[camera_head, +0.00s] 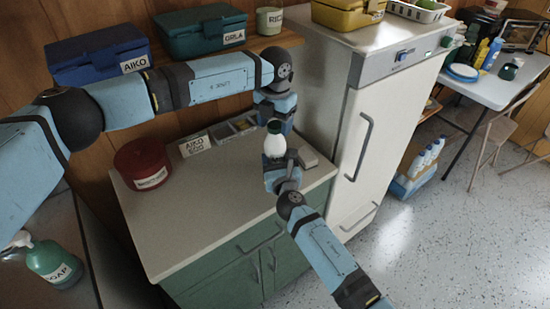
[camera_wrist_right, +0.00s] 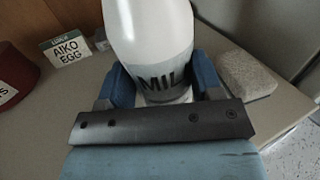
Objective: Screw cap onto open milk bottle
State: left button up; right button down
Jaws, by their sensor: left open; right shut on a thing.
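A white milk bottle (camera_head: 275,145) stands upright at the back right of the counter, and its lower part with the label "MIL" shows in the right wrist view (camera_wrist_right: 150,35). A dark green cap (camera_head: 275,126) sits at the bottle's top; I cannot tell how tightly. My right gripper (camera_head: 277,161) is shut on the bottle, with one blue finger on each side low on its body in the right wrist view (camera_wrist_right: 158,88). My left gripper (camera_head: 276,113) points down close above or behind the cap, open; its fingertips are hard to make out.
A sectioned tray (camera_head: 232,130), an "AIKO EGG" card (camera_head: 195,145), a red tub (camera_head: 142,165) and a grey block (camera_head: 308,157) are on the counter (camera_head: 200,215). A white fridge (camera_head: 385,130) rises close on the right. The counter's front is clear.

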pick_arm(q)
jog(key=c, duration=0.9)
jog(key=m, duration=0.6)
jog(key=shift+c, duration=0.2)
jog(key=m, duration=0.5)
jog(key=o, duration=1)
jog(key=shift+r, duration=2.25)
jog(key=shift+c, duration=0.3)
